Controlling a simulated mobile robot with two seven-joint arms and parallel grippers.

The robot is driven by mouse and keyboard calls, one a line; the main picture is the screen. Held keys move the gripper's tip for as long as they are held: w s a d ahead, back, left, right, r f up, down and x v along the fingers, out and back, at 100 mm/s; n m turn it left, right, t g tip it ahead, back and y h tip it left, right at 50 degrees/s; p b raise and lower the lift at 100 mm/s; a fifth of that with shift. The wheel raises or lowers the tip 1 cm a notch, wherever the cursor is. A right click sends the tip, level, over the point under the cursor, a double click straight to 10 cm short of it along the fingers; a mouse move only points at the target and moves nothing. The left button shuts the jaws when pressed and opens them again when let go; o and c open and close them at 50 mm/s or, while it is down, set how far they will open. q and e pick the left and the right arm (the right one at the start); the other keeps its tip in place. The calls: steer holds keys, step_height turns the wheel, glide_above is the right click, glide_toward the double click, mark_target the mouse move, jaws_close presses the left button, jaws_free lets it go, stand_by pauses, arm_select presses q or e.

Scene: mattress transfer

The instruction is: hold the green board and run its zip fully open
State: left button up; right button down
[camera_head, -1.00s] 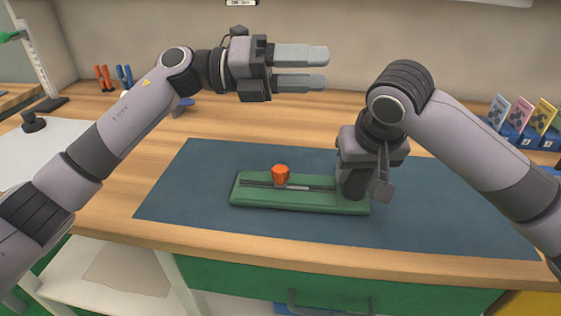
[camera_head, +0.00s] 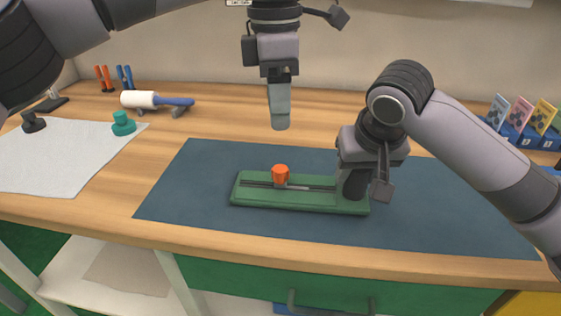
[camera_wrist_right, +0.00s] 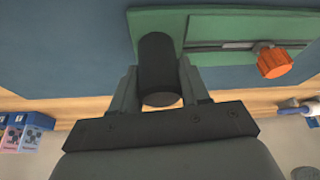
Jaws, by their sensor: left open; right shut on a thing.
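The green board (camera_head: 300,200) lies flat on a dark blue mat, with the zip track running lengthwise along it. The orange zip pull (camera_head: 280,173) stands near the left part of the track; it also shows in the right wrist view (camera_wrist_right: 274,63). My right gripper (camera_head: 352,184) is shut on the black post (camera_wrist_right: 158,62) at the board's right end. My left gripper (camera_head: 280,118) points down above and behind the orange pull, apart from it and empty. It is open, though its fingers overlap from this angle.
The blue mat (camera_head: 440,215) is clear around the board. A white roller with a blue handle (camera_head: 155,100), a teal knob (camera_head: 123,124) and a pale sheet (camera_head: 55,160) are at the left. Blue card holders (camera_head: 520,132) stand at the right.

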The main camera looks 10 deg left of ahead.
mark_target(280, 168)
arm_select(q)
step_height(280, 168, down, 12)
steer(key=shift+d+r, duration=0.15)
steer(key=shift+r, duration=0.05)
stand_by(0.4)
